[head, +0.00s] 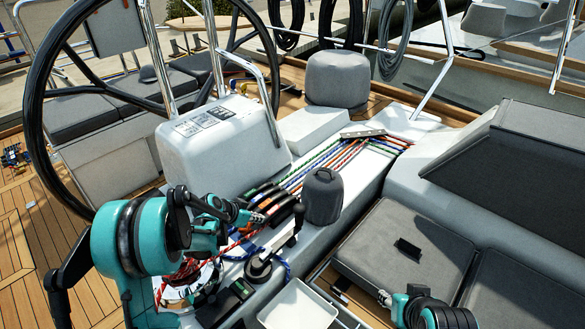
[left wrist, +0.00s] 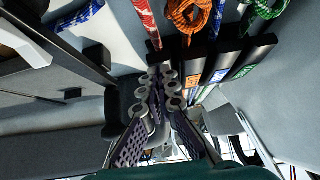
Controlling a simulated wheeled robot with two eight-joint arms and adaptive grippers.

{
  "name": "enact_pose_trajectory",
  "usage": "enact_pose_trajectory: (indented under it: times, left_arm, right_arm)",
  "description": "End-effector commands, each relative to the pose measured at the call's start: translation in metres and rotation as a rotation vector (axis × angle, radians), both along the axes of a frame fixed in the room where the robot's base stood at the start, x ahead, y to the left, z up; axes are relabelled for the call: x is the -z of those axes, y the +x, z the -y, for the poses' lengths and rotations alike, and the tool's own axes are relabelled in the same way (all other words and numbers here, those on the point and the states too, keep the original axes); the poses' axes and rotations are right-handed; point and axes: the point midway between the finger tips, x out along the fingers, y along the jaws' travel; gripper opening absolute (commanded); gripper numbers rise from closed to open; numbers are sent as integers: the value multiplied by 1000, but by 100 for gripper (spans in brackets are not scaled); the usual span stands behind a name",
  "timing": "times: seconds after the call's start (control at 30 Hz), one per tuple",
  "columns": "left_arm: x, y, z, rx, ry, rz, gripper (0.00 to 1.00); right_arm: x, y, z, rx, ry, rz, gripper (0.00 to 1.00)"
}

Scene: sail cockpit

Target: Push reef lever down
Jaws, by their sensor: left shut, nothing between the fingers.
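A bank of black clutch levers (head: 275,204) sits at the rope ends on the white console. In the left wrist view they carry small coloured labels, among them an orange-labelled lever (left wrist: 194,76), a blue-labelled lever (left wrist: 219,74) and a green-labelled lever (left wrist: 244,70). I cannot read which is the reef lever. My left gripper (head: 256,217) is shut and empty at the near left end of the bank. In the left wrist view its fingertips (left wrist: 168,82) are close to the leftmost lever and partly hide it; contact is unclear. My right gripper (head: 388,298) is low at the right, its jaws too small to judge.
A winch handle (head: 298,222) rises in front. Coloured ropes (head: 335,163) run back from the bank. A steering wheel (head: 38,120) and white pedestal (head: 215,140) stand left. A grey cushion (head: 400,245) lies right.

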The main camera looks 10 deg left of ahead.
Motion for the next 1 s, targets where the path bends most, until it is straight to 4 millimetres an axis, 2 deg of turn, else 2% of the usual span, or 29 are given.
enact_pose_trajectory:
  times: [0.03,0.1,0.63,0.77,1.0]
  left_arm:
    - [9,-6,0,8,10,-17,0]
    - [10,-6,-1,8,11,-18,0]
    - [9,-6,-1,8,10,-17,0]
    - [-7,-6,0,6,8,-15,0]
    - [-58,-5,1,2,4,-3,0]
  right_arm:
    - [3,0,0,0,0,0,40]
    - [3,0,0,0,0,0,40]
    - [4,0,0,0,0,0,40]
    - [4,0,0,0,0,0,40]
    - [4,0,0,0,0,0,40]
